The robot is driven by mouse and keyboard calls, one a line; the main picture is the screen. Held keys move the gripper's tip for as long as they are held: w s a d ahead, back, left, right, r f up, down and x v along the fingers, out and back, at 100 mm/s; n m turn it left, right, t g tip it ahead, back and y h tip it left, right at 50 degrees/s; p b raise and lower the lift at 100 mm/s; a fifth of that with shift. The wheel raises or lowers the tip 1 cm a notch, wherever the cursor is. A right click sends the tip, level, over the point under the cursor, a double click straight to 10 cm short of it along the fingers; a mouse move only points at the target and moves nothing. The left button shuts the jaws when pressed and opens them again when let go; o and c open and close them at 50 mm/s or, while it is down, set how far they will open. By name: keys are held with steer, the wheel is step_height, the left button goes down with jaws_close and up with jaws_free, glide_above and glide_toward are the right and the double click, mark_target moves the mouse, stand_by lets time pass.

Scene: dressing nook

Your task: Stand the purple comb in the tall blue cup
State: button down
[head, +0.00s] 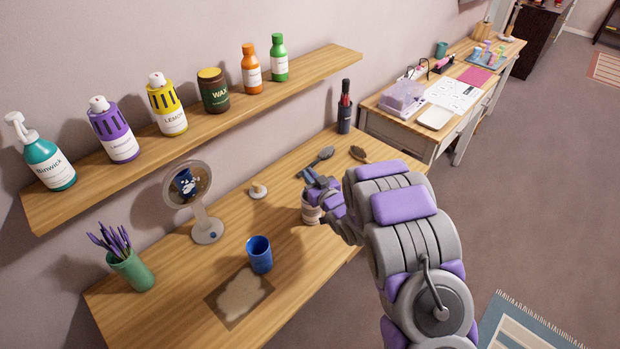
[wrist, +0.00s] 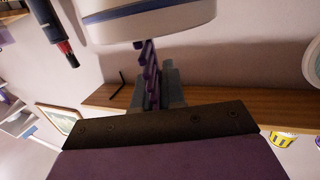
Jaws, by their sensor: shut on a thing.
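The tall blue cup (head: 259,255) stands upright on the wooden table, left of my gripper and apart from it. My gripper (head: 314,182) is over the table's right part. In the wrist view, the gripper (wrist: 158,88) is shut on the purple comb (wrist: 149,72), whose toothed part shows between the grey fingers. The comb's far end meets a pale round container (wrist: 150,20); I cannot tell whether it is inside it. In the head view this pale container (head: 311,212) stands under my gripper, partly hidden, and the comb is not distinguishable.
A mirror (head: 207,228), a green cup of purple sticks (head: 132,272) and a brown-edged mat (head: 222,302) are around the blue cup. A grey brush (head: 322,155), a brown brush (head: 358,153) and a dark holder (head: 344,122) lie behind my gripper. A bottle shelf (head: 205,128) overhangs the back.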

steer(key=shift+a+f, duration=0.2)
steer(key=shift+f, duration=0.25)
steer(key=c, duration=1.3)
jaws_free()
steer(key=shift+d, duration=0.15)
steer(key=shift+o, duration=0.4)
steer(key=shift+r, duration=0.1)
